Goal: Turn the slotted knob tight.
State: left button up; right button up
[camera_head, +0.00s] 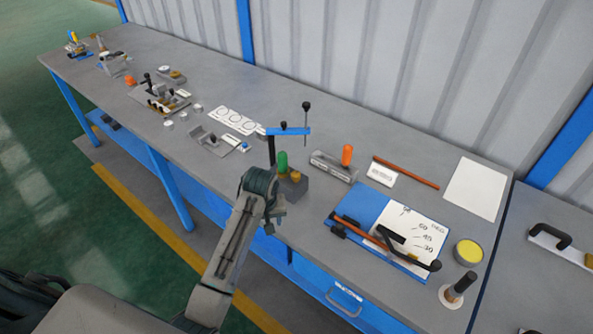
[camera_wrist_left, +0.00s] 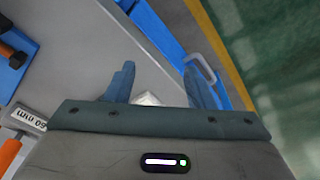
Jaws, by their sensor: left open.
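My left gripper (camera_head: 277,205) is at the front edge of the bench in the head view, above the bench top. In the left wrist view its two blue-grey fingers (camera_wrist_left: 160,85) stand wide apart, with a small white piece (camera_wrist_left: 147,98) partly showing beyond them. A dark block with a small yellowish top (camera_head: 295,177) and a green rounded handle (camera_head: 282,162) are just beyond the gripper, partly hidden by it. I cannot make out for certain which part is the slotted knob. My right gripper is not in view.
A blue clamp on a post (camera_head: 290,131) stands just behind the gripper. Small fixtures (camera_head: 158,95) lie along the left bench.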

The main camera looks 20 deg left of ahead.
pick_arm(q)
jog(key=w+r+n, duration=0.2)
jog(key=w+r, duration=0.3)
jog(key=w, duration=0.3)
jog(key=n+g, duration=0.1)
jog(key=n, duration=0.1)
send_near(296, 174)
jog(key=shift+h, duration=0.3)
jog(key=f+p, duration=0.2)
jog(key=f, duration=0.2)
jog(key=f+p, duration=0.2)
jog(key=f, duration=0.2)
jog(key=shift+w+a+f, duration=0.15)
jog(key=shift+a+f, duration=0.05)
jog(key=shift+f, duration=0.55)
jog(key=shift+c, duration=0.2)
jog(key=c, duration=1)
jog(key=shift+o, duration=0.2)
